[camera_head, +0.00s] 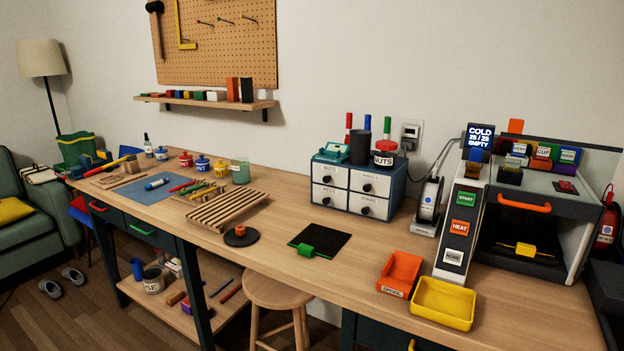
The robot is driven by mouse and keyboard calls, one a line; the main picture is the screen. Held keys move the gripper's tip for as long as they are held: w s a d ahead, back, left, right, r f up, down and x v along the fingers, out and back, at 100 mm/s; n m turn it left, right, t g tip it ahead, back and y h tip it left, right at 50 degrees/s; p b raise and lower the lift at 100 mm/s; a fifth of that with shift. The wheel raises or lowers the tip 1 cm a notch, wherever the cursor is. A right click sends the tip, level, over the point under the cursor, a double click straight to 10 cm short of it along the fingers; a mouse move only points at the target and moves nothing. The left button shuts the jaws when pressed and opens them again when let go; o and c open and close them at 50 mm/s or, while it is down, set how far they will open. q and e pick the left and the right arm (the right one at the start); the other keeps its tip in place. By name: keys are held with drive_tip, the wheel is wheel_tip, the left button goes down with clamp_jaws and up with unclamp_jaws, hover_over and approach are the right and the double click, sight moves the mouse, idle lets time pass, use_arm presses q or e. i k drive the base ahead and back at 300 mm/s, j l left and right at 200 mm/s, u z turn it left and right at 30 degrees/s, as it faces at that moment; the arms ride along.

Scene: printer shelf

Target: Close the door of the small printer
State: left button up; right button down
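The small printer (590,235) stands at the right end of the workbench. Its dark front opening is uncovered, and a bed with a yellow piece (525,249) shows inside. A grey panel with an orange handle (527,207) sits above the opening; it looks like the door in a raised position, though its hinge is not clear. The printer's sloped control panel (460,228) has green, orange and white buttons. Its display (480,137) reads COLD, 25 / 25, EMPTY. Neither of my grippers is in view.
An orange bin (400,272) and a yellow tray (443,303) stand in front of the control panel. A spool stand (429,204) is left of it. Coloured labelled blocks (541,151) sit at the printer's top. The bench front (530,310) below the opening is bare.

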sight(578, 211)
drive_tip(key=z, duration=1.25)
